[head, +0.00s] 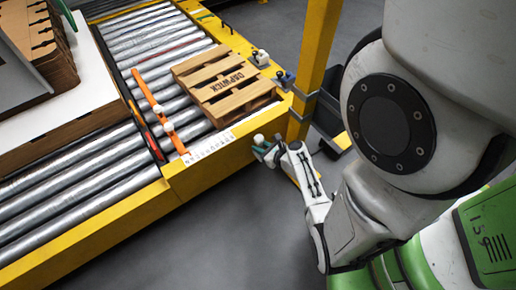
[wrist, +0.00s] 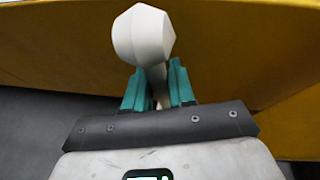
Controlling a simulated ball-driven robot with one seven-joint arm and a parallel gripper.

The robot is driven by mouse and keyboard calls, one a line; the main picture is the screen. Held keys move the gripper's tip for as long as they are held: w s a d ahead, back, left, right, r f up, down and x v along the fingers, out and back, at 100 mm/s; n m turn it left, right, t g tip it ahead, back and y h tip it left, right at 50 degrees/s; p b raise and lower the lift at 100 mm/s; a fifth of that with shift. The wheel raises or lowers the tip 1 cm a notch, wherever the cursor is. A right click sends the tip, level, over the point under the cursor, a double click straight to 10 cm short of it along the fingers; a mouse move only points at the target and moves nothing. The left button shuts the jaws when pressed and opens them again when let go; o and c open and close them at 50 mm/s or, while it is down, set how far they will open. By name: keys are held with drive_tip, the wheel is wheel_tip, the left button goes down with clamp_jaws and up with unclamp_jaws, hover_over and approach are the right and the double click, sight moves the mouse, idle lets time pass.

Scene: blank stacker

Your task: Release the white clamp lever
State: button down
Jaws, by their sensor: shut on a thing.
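The white clamp lever (wrist: 143,36) has a rounded, faceted knob on a pale stem. In the wrist view the stem runs down between the two teal fingers of my gripper (wrist: 158,88), which is shut on it. The knob stands out beyond the fingertips, in front of a yellow surface. In the head view my gripper (head: 267,150) is at the yellow conveyor frame's edge, and the lever's small white knob (head: 259,139) shows just above it. The lever's base is hidden.
A wooden pallet (head: 225,84) lies on the steel rollers (head: 75,207). An orange bar (head: 160,110) crosses the rollers to its left. A yellow post (head: 315,55) rises close to my arm, with a dark bin (head: 338,140) beside it. Another white knob (head: 260,57) sits farther along the frame.

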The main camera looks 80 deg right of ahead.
drive_tip(key=shift+s+d+f, duration=0.1)
drive_tip(key=shift+s, duration=0.2)
drive_tip(key=c, duration=1)
unclamp_jaws()
drive_tip(key=shift+c, duration=0.2)
drive_tip(key=shift+w, duration=0.1)
drive_tip(key=shift+s+r, duration=0.2)
drive_tip(key=shift+r, duration=0.05)
drive_tip(key=p+v, duration=0.3)
drive_tip(key=v, duration=0.7)
drive_tip(key=shift+s+p, duration=0.2)
drive_tip(key=shift+p, duration=0.15)
drive_tip(key=shift+f, duration=0.1)
